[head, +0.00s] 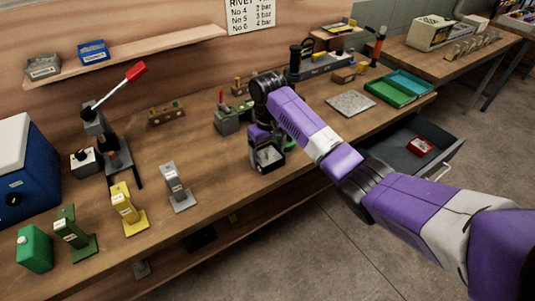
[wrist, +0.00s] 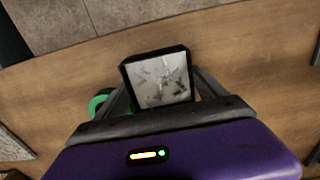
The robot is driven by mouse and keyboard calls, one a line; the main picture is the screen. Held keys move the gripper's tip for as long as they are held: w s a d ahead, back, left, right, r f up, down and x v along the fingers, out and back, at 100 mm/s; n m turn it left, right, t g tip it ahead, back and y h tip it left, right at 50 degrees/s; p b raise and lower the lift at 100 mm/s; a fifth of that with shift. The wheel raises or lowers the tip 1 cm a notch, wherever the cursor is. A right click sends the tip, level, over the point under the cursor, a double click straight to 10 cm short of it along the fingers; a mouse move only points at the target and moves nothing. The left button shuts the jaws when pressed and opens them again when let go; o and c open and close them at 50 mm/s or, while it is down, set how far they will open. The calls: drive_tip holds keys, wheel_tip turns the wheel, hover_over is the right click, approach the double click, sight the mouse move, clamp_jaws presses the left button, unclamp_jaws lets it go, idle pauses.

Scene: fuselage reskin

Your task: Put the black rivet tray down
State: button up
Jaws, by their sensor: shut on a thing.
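The black rivet tray (head: 268,157) is a small square tray with a pale inside, near the front edge of the workbench in the head view. In the wrist view the tray (wrist: 126,80) shows several silvery rivets lying in it. My gripper (head: 265,148) is shut on the tray, with one finger on each side of it in the wrist view (wrist: 160,95). The tray is over the wooden bench top (head: 222,160). I cannot tell whether its underside touches the wood.
A green ring-shaped thing (wrist: 98,103) lies close beside the tray. A grey-green vise-like block (head: 228,120) stands behind left. A grey stand (head: 178,190) is further left. A flat grey plate (head: 350,103) and green trays (head: 390,93) lie right. An open drawer (head: 405,150) juts out below.

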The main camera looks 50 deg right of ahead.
drive_tip(key=shift+f, duration=0.1)
drive_tip(key=o, duration=1.5)
drive_tip(key=shift+o, duration=0.9)
